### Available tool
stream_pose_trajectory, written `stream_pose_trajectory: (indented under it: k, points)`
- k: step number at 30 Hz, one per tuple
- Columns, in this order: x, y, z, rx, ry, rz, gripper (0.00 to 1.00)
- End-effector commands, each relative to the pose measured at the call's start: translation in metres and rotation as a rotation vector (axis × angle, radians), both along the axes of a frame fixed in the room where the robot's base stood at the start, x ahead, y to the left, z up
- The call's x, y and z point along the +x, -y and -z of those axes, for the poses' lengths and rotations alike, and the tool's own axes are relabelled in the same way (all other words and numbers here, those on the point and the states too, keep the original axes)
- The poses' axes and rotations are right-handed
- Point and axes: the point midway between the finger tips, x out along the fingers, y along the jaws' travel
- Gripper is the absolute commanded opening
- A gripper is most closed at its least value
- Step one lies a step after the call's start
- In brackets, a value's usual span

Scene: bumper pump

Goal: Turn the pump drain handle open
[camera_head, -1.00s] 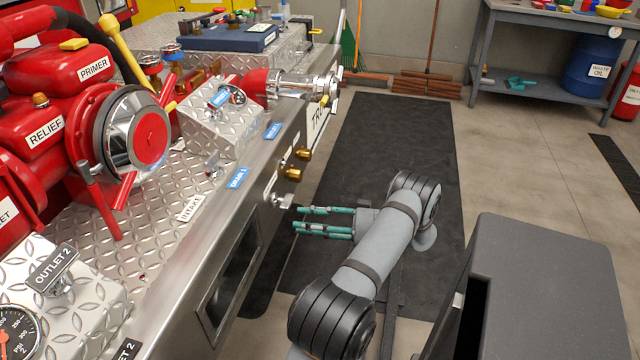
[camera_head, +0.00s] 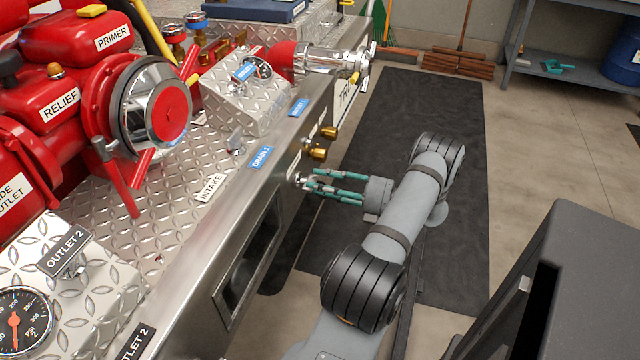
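The pump panel's front face carries a small silver handle (camera_head: 299,180), below the blue DRAIN 1 label (camera_head: 262,157). I take it to be the drain handle; it is small and partly covered by my fingertips. My gripper (camera_head: 309,181) reaches in from the right with its teal fingers pointing left at the panel. The fingers are apart with a gap between them, and their tips are at the handle. I cannot tell whether they touch it.
Two brass fittings (camera_head: 318,153) stick out of the face just above my gripper. The INTAKE label (camera_head: 211,187) is to the left. A red pump (camera_head: 100,100) stands on the panel top. A dark grey cabinet (camera_head: 570,270) is at right.

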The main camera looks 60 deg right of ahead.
Motion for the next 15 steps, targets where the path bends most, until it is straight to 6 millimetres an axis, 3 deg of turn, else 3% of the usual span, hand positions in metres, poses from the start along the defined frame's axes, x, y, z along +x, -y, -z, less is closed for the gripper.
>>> stream_pose_trajectory:
  k: [9, 15]
  points:
    - [0.0035, -0.0011, -0.0001, 0.000, 0.000, 0.000, 0.35]
    - [0.0033, -0.0010, 0.0000, 0.000, 0.000, 0.000, 0.24]
